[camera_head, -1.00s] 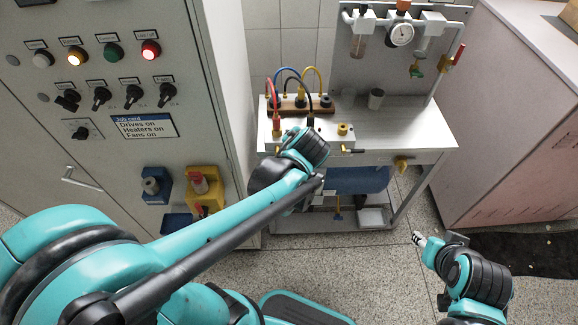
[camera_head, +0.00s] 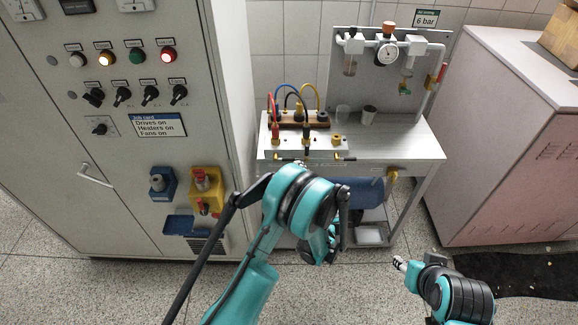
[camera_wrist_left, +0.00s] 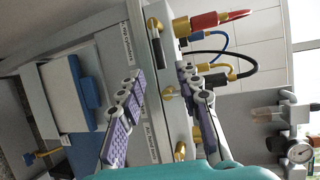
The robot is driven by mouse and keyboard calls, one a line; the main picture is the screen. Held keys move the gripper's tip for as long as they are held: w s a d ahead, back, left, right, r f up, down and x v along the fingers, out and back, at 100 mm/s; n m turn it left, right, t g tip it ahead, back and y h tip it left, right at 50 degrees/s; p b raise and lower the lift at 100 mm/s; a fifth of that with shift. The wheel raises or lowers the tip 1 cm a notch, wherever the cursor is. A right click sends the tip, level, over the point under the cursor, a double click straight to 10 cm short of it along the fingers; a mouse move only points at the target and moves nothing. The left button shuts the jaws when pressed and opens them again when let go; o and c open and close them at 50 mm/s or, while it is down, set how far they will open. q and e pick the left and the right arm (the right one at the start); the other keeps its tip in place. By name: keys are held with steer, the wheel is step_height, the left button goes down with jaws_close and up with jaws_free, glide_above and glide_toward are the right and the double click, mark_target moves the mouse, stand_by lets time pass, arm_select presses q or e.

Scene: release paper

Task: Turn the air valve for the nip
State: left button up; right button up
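The air manifold (camera_head: 315,146), a pale block with brass fittings, sits at the front of the metal bench. Small black-handled valves, one at left (camera_head: 284,158) and one at right (camera_head: 345,158), show on its front.
Red, blue, black and yellow hoses (camera_head: 300,95) rise above the manifold. A gauge (camera_head: 388,52) and a 6 bar sign (camera_head: 426,19) are behind. A control cabinet (camera_head: 130,215) is left, a large machine (camera_head: 505,140) right.

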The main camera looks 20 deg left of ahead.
arm_select(q)
steer(key=b+x, duration=0.1)
steer(key=x, duration=0.6)
steer(key=shift+b, duration=0.4)
jaws_close()
